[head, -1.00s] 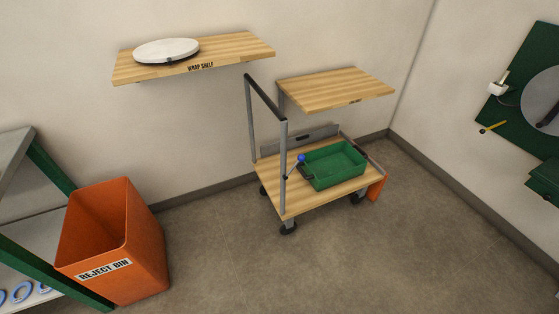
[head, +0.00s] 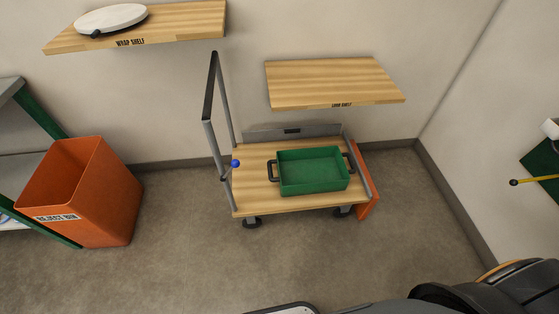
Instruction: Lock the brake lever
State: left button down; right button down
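The brake lever (head: 235,164) is a short stick with a blue ball knob, set low on the handle-side post of the wooden cart (head: 262,200). It leans up and to the right in the head view. Whether it is locked cannot be told. The cart stands near the back wall with its grey handle frame (head: 208,122) on the left. Neither of my grippers shows. Part of my own body is at the bottom right, well apart from the cart.
A green tray (head: 312,186) with black handles sits on the cart. An orange panel (head: 367,190) is at its right end. The loop shelf (head: 330,82) and wrap shelf (head: 180,24) hang above. An orange reject bin (head: 108,200) stands left. The floor (head: 190,265) before the cart is clear.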

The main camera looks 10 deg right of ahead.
aim_at(235, 163)
jog(key=l, duration=1.7)
jog(key=i, duration=0.1)
